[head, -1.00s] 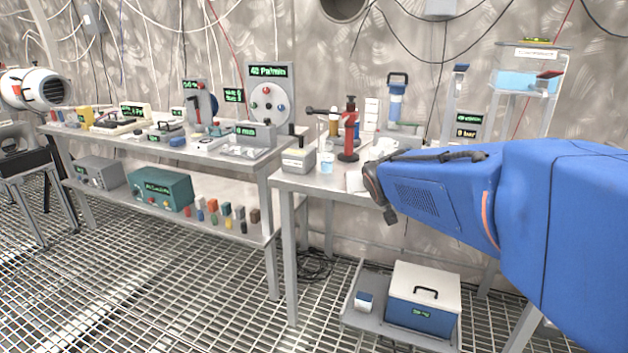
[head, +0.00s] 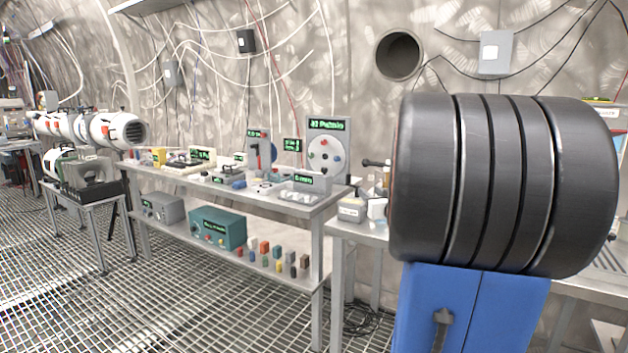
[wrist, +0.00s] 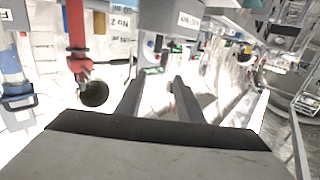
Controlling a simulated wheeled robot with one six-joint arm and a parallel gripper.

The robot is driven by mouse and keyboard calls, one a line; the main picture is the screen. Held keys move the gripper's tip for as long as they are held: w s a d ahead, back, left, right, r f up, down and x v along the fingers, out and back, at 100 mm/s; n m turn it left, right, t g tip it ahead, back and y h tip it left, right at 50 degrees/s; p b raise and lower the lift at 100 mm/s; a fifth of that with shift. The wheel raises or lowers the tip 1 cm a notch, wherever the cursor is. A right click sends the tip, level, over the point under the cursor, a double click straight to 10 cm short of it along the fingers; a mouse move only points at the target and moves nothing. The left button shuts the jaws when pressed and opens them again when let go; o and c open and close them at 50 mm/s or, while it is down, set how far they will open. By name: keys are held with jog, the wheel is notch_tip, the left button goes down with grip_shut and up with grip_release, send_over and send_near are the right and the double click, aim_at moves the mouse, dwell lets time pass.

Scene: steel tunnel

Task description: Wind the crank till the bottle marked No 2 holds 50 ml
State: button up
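In the wrist view a red upright stand (wrist: 77,30) is at the upper left, with a dark round knob (wrist: 93,93) at its lower end. It may be part of the crank, but I cannot tell. In the head view a dark handle end (head: 375,163) pokes out left of my arm, and the rest of that apparatus is hidden. My gripper (wrist: 157,92) has its two fingers apart and empty, to the right of the red stand and not touching it.
A small pale box (head: 352,211) stands at the near table's left end. The long table (head: 300,205) to the left carries several instruments, including a dial panel (head: 325,150). A teal box (head: 217,228) is on its lower shelf. The grating floor in front is open.

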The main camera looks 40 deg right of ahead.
aim_at(349, 178)
jog(key=x, duration=1.2)
jog(key=a+x, duration=0.1)
jog(key=x, duration=0.5)
jog(key=shift+w+r, duration=0.15)
grip_shut()
